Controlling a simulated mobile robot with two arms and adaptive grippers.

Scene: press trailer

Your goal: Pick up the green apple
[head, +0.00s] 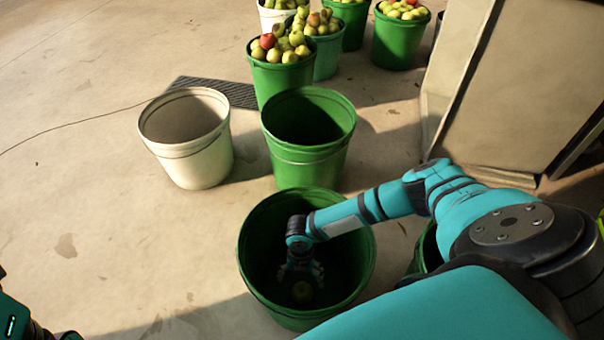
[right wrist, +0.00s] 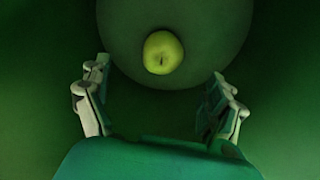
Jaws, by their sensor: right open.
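A green apple (head: 302,291) lies at the bottom of a green bucket (head: 252,232) in the lower middle of the head view. In the right wrist view the apple (right wrist: 162,52) is yellow-green, with its stem hollow facing me, on the round bucket floor. My right gripper (head: 302,277) reaches down inside the bucket and is open and empty. In the right wrist view its two fingers (right wrist: 158,100) stand apart, and the apple shows beyond and between them, not gripped. At the lower left of the head view only a part of my left arm shows; its gripper cannot be made out.
An empty white bucket (head: 205,160) and an empty green bucket (head: 307,165) stand behind. Several buckets full of apples (head: 283,80) stand farther back, by a dark mat (head: 215,90). A metal panel (head: 510,90) is at right.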

